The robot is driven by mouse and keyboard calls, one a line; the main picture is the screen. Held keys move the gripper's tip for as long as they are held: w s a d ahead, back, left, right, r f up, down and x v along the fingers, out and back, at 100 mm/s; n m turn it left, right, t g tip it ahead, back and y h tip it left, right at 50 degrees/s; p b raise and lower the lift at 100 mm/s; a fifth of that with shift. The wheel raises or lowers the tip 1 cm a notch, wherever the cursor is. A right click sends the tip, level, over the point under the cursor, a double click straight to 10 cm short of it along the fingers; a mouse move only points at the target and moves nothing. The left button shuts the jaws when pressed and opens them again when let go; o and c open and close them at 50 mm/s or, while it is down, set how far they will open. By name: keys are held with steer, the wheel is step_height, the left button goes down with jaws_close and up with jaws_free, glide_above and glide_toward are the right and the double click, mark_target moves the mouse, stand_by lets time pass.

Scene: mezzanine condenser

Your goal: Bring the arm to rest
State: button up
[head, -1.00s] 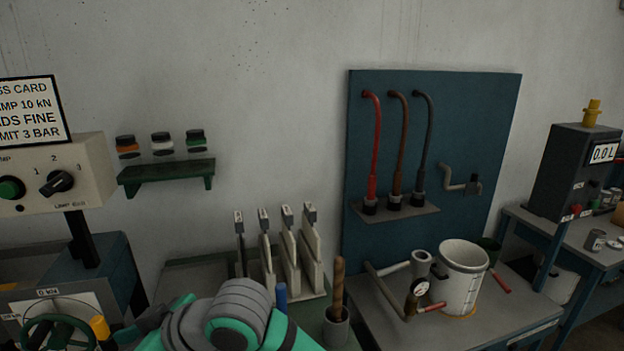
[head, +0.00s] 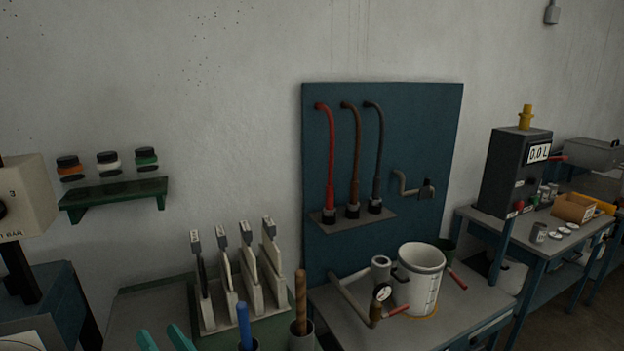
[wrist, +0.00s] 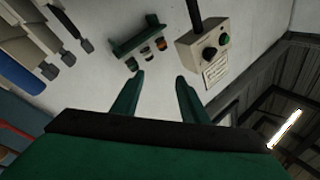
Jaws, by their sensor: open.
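My gripper (head: 168,340) shows only as two green fingertips at the bottom edge of the head view, left of the blue handle. In the wrist view my gripper (wrist: 158,95) has its two green fingers spread apart with nothing between them. Beyond the fingers are the wall, the small green shelf (wrist: 130,42) with its jars, and the control box (wrist: 205,42). The rest of my arm is out of the head view.
The rack of upright pale-handled tools (head: 245,310) stands close right of my fingertips. A blue handle (head: 244,325) and a wooden handle (head: 301,300) rise beside it. The bench at right holds a white bucket (head: 420,280) and a gauge pipe (head: 375,305). Wall space above is clear.

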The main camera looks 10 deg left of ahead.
steer(key=s+d+f+m+t+h, duration=0.35)
steer(key=d+f+h, duration=0.25)
steer(key=d+f, duration=0.35)
steer(key=s+d+f+m+t+h, duration=0.2)
steer(key=d+f+m+h, duration=0.35)
steer(key=d+f, duration=0.4)
steer(key=s+d+f+n+g+h, duration=0.1)
steer(key=s+d+f+n+h, duration=0.1)
steer(key=s+d, duration=0.4)
steer(key=s+d+f+n+g+h, duration=0.1)
steer(key=s+d+f+h, duration=0.3)
steer(key=s, duration=1.2)
steer(key=d+f+n, duration=0.1)
steer(key=d+f, duration=0.2)
steer(key=shift+s+n, duration=0.3)
steer(key=shift+s, duration=0.05)
